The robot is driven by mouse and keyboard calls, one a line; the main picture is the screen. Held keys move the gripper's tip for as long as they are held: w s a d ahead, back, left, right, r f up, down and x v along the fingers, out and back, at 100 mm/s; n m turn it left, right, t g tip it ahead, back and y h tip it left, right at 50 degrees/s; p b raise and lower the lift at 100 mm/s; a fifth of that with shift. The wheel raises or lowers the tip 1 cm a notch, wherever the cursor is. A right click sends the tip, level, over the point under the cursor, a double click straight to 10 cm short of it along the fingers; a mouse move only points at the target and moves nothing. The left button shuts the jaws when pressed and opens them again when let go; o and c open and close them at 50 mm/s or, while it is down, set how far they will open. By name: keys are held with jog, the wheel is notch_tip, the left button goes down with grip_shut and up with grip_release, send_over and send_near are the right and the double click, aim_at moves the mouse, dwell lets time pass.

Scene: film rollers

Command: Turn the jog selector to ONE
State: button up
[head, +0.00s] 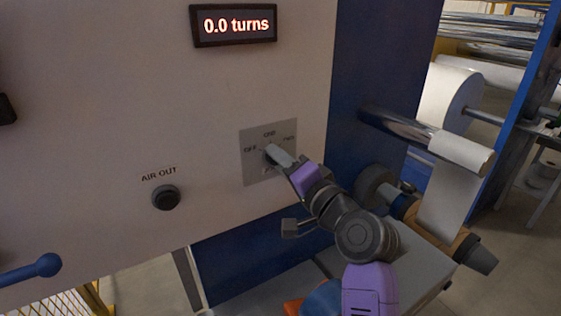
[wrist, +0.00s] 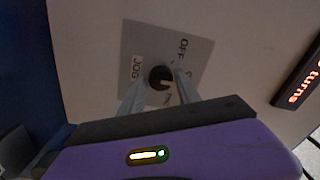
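The jog selector is a small dark round knob (wrist: 161,77) on a grey plate (head: 257,172) on the pale panel. In the head view, OFF is at the plate's left, ONE at the top and TWO at the right. JOG reads clearly in the wrist view. The knob has a small light mark, but I cannot tell which label it points to. My gripper (head: 272,154) is at the plate and hides the knob in the head view. In the wrist view, my gripper's fingers (wrist: 157,84) are apart, one on each side of the knob. I cannot tell whether either touches it.
A display (head: 235,25) above reads 0.0 turns. A black AIR OUT knob (head: 166,197) is lower left of the plate. A blue lever (head: 48,265) sticks out at the far left. Film rollers (head: 462,152) stand to the right, beyond the blue panel side.

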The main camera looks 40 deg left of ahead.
jog(key=shift+o, duration=1)
jog(key=shift+d, duration=0.1)
jog(key=b+v, duration=0.1)
jog(key=v, duration=0.6)
jog(key=shift+d+b, duration=0.3)
jog(key=shift+b, duration=0.1)
jog(key=shift+s, duration=0.15)
